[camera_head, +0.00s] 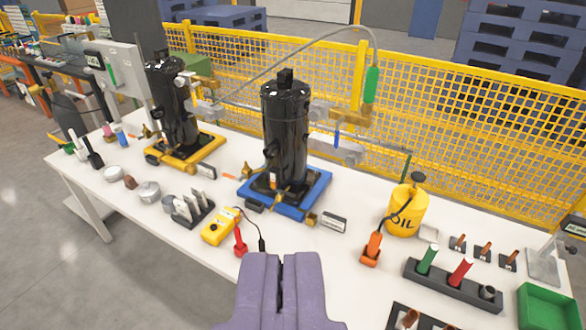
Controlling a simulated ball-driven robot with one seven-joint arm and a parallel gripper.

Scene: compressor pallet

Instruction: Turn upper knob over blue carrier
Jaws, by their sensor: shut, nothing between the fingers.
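The blue carrier (316,190) sits on the white table near the middle. A tall black compressor (287,130) stands upright on it. A brass fitting (244,171) sticks out at the compressor's lower left side. Grey pipework (343,148) with a small blue handle (337,138) is at its right. Which of these parts is the upper knob I cannot tell at this size. My gripper (281,258) is at the bottom middle, its purple fingers shut and empty. It appears in front of the carrier and apart from it.
A second black compressor (172,105) stands on a yellow carrier (187,158) at left. A yellow OIL can (404,212), a dark tool rack (453,284) and a green bin (546,307) are at right. A yellow tester (220,227) lies left of my gripper. A yellow fence (450,110) runs behind.

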